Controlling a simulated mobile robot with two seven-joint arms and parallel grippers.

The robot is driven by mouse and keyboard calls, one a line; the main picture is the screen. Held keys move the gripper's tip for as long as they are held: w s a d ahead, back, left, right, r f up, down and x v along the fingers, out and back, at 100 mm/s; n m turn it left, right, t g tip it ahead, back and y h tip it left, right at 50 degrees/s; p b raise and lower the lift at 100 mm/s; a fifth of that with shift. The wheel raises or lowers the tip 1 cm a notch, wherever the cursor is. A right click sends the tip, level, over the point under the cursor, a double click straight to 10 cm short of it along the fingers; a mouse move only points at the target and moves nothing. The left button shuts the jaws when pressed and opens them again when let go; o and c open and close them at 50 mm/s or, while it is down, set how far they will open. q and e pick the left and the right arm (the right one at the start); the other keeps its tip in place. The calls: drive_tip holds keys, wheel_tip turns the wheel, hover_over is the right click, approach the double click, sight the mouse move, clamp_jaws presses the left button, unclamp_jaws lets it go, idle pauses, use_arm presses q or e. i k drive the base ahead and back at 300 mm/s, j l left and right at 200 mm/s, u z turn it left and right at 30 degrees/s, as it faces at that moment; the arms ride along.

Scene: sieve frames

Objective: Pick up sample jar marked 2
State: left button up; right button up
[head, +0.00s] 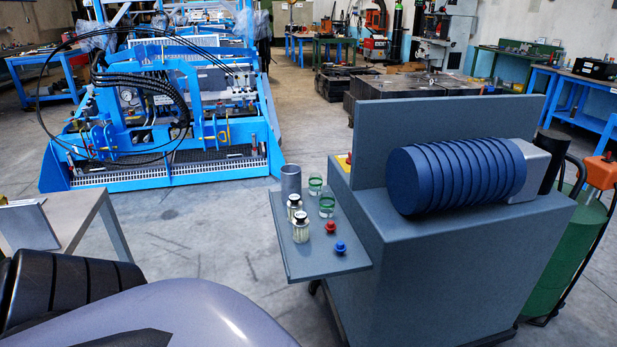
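One jar (294,207) is farther back and the other jar (301,231) is nearer. Their markings are too small to read, so I cannot tell which is marked 2. Neither of my grippers shows in the head view.
A grey cylinder (291,181) stands behind the jars. A red knob (330,227) and a blue knob (340,248) sit at the shelf's right. The machine (440,265) carries a blue ribbed drum (455,178). A table (75,222) stands left; floor between is clear.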

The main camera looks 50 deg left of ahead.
sight(326, 199)
drive_tip(key=i+l+u, duration=0.1)
drive_tip(key=i+u, duration=0.3)
drive_tip(key=i+l+u, duration=0.2)
drive_tip(key=u, duration=0.25)
drive_tip(key=i, duration=0.1)
